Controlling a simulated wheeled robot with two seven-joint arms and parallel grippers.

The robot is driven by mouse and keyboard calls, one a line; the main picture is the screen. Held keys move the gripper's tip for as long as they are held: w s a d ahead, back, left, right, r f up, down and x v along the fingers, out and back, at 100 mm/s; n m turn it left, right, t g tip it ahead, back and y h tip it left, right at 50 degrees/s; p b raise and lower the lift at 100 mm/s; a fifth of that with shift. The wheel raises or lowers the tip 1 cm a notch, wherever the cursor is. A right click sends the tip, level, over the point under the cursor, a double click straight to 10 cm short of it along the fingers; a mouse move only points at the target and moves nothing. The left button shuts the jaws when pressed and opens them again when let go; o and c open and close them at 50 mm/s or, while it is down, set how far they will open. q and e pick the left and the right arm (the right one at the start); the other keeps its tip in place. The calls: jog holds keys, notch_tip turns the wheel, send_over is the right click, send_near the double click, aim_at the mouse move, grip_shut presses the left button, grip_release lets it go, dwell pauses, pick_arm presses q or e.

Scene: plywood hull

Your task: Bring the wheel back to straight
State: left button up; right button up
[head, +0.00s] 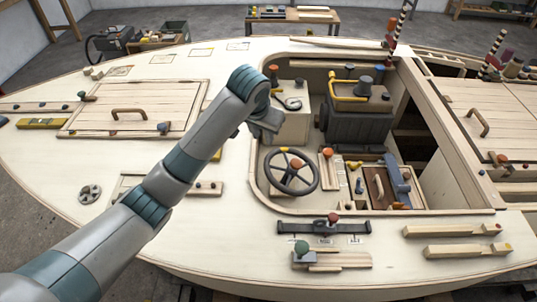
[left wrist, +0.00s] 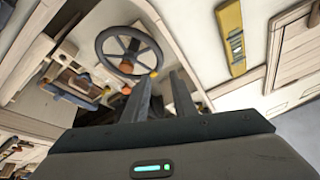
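The steering wheel (head: 290,172) is a dark ring with spokes in the cockpit. It has an orange-red knob (head: 296,163) near its middle and a yellow mark (head: 284,150) on the far rim, slightly left of the top. The wheel (left wrist: 102,47) also shows beyond the fingers in the left wrist view. My left gripper (head: 268,122) is above and beyond the wheel, apart from it in the head view. Its two fingers (left wrist: 160,76) are spread with nothing held between them. My right gripper is not in view.
A dark box with a yellow handle (head: 349,96) and a pale console (head: 291,120) stand behind the wheel. A lever panel (head: 327,156) and a tray of tools (head: 378,185) are to its right. The cockpit's pale rim surrounds them. A yellow level (left wrist: 235,40) lies on the deck.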

aim_at(269, 156)
pick_arm(q)
jog(key=shift+s, duration=0.1)
dwell(0.3)
